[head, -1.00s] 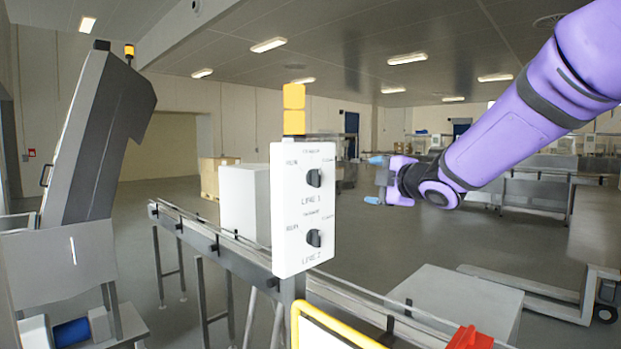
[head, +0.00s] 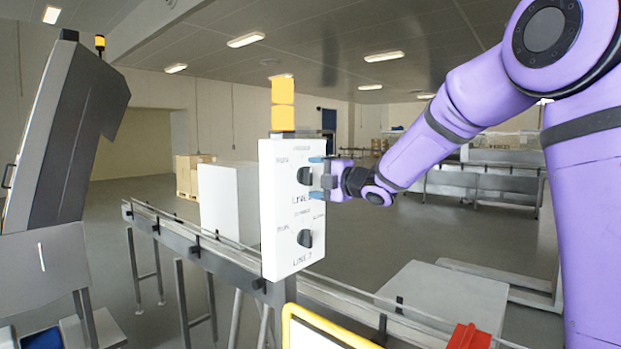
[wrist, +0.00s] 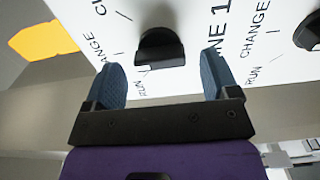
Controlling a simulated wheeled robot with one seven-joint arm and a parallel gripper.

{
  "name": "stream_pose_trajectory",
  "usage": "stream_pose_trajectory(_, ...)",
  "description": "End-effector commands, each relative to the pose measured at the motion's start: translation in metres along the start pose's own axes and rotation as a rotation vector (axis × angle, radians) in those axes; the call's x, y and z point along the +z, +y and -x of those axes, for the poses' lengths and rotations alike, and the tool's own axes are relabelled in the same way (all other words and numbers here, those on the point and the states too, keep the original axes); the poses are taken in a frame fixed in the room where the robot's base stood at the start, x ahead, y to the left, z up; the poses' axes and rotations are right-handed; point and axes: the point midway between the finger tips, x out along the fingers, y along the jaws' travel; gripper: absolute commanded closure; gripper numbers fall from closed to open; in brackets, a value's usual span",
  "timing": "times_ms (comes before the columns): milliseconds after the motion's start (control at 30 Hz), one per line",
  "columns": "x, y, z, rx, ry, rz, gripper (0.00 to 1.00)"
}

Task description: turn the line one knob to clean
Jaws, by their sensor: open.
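The white control box (head: 281,240) stands upright on a post in the middle of the head view, with two black knobs on its face. The line one knob (head: 304,176) is the upper one; it also shows in the wrist view (wrist: 160,48), between and just beyond my fingertips. The line two knob (head: 305,238) is below it and shows at the right edge of the wrist view (wrist: 308,32). My gripper (head: 318,179) is open at the box face, its blue fingers on either side of the upper knob. I cannot tell whether they touch it.
A yellow stack light (head: 283,104) rises from the box top. A conveyor (head: 205,245) runs behind the box. A yellow rail (head: 325,325) and a red part (head: 469,337) are in front. A grey machine (head: 60,150) stands at left.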

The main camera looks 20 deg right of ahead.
Motion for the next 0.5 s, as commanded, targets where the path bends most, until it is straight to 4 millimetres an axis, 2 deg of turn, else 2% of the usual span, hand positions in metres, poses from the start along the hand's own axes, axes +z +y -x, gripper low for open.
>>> stream_pose_trajectory(200, 0.001, 0.000, -0.019, -0.001, -0.001, 0.000, 0.19)
stream_pose_trajectory(500, 0.001, 0.000, -0.022, -0.001, -0.002, 0.000, 0.19)
